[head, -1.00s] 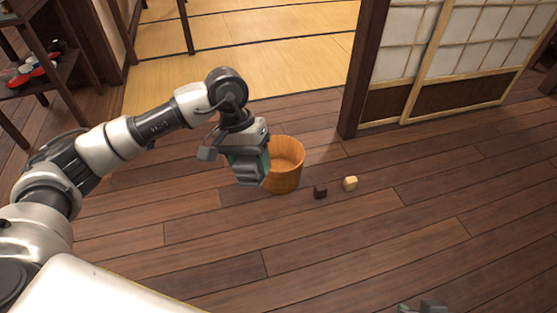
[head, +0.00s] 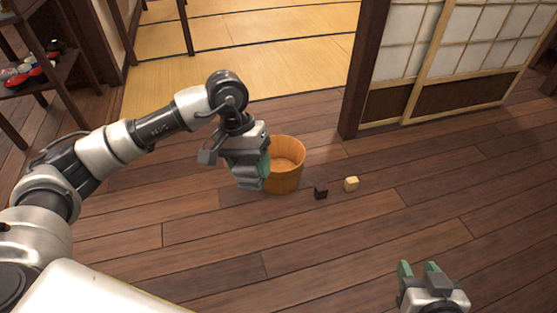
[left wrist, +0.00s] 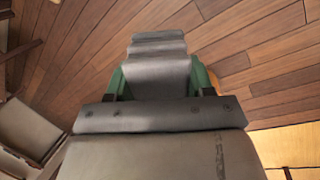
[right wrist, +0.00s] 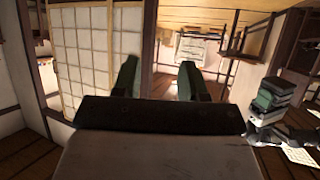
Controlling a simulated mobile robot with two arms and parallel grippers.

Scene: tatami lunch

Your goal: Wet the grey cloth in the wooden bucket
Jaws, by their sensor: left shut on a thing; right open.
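The grey cloth (left wrist: 160,70) is folded and held between the green fingers of my left gripper (left wrist: 165,85). In the head view, my left gripper (head: 250,172) points down at the near left side of the wooden bucket (head: 287,181) and covers part of its rim. The bucket stands upright on the floor, and its visible inside is bare wood. A little of it shows behind the gripper in the left wrist view. Whether the cloth touches the bucket is unclear. My right gripper (head: 419,268) is open and empty at the lower right, well away from the bucket.
A dark cube (head: 320,192) and a pale cube (head: 351,184) lie on the floor right of the bucket. A dark post (head: 362,70) and sliding screen (head: 450,60) stand behind. A shelf (head: 35,80) is at far left. Floor in front is clear.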

